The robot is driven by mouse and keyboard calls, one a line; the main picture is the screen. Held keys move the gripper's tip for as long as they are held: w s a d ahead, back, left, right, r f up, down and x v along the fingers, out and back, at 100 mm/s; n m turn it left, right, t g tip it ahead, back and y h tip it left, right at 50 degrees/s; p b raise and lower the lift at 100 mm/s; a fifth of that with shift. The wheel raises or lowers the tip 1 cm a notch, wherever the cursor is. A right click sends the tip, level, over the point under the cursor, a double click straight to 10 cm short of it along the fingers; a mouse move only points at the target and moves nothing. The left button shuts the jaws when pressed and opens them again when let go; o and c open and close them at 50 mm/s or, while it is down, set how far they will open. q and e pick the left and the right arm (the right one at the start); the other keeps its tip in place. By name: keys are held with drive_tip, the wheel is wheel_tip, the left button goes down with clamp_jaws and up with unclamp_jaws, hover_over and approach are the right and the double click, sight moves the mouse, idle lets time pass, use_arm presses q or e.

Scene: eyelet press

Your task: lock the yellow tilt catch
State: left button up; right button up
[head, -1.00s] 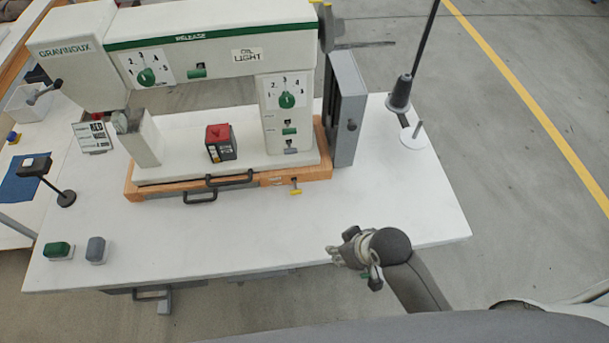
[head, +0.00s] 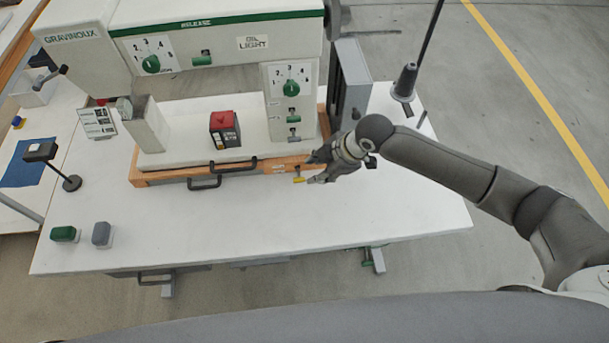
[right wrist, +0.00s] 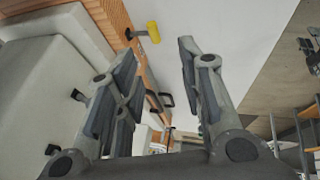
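The yellow tilt catch (head: 299,180) is a small yellow tab on a short stem at the front face of the orange wooden base (head: 165,181), near its right end. In the right wrist view the catch (right wrist: 153,32) sticks out from the wood just beyond my fingertips. My right gripper (head: 312,170) is at the catch, its fingers pointing left. In the right wrist view the fingers (right wrist: 160,60) are spread apart with nothing held between them. Whether a finger touches the catch cannot be told. My left gripper is not in view.
The eyelet press (head: 215,30) stands on the base, with a red-topped box (head: 224,129) on its bed. Black handles (head: 205,183) jut from the base's front, left of the catch. A grey cabinet (head: 351,85) stands behind my right gripper.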

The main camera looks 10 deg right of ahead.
sight(302, 178)
drive_tip(key=x, duration=0.2)
drive_tip(key=p+x, duration=0.1)
drive_tip(key=x, duration=0.5)
drive_tip(key=shift+w+d+f, duration=0.15)
drive_tip(key=shift+w+d, duration=0.2)
drive_tip(key=shift+w, duration=0.1)
drive_tip(key=shift+x, duration=1.05)
drive_tip(key=shift+w, duration=0.1)
clamp_jaws()
